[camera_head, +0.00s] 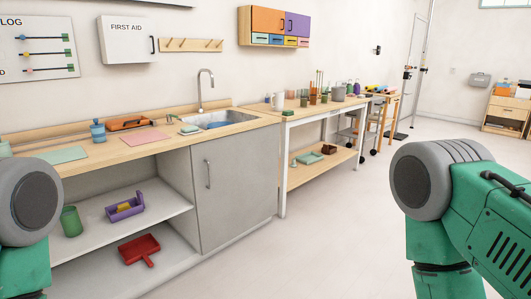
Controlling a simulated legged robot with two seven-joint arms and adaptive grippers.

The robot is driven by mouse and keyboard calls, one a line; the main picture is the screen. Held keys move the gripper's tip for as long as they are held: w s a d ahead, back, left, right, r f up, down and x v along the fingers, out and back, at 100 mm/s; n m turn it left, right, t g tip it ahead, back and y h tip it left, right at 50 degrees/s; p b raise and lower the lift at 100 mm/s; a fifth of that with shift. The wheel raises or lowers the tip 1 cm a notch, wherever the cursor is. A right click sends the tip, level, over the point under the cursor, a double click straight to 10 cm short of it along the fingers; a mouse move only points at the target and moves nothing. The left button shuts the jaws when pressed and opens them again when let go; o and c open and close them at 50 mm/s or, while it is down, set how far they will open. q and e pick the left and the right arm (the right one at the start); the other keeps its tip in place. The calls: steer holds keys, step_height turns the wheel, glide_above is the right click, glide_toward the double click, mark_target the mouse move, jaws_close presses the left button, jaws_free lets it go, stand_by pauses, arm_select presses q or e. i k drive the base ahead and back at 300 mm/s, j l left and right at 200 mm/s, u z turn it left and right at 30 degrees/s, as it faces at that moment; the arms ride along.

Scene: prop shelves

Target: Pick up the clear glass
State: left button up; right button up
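I cannot make out a clear glass for sure. Several small items stand close together on the wooden-topped table (303,111) beyond the sink, among them a grey container (338,94), but they are too small to tell whether one is a clear glass. Only upper parts of my two green and grey arms show, at the left and right edges. Neither gripper is in view.
A wooden counter with a sink (215,121) runs along the left wall, above a grey cabinet door (228,183). Open shelves below hold a green cup (71,221), a purple caddy (125,207) and a red dustpan (139,249). The floor (330,240) ahead is clear.

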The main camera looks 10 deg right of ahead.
mark_target(304, 97)
steer(key=i+l+z, duration=0.45)
steer(key=i, duration=0.45)
steer(key=i+z, duration=0.4)
steer(key=i, duration=0.55)
steer(key=i+l+u, duration=0.15)
steer(key=i+u, duration=0.25)
steer(key=i, duration=0.25)
steer(key=i+l+u, duration=0.4)
steer(key=i, duration=0.2)
steer(key=i+l+u, duration=0.4)
steer(key=i, duration=0.2)
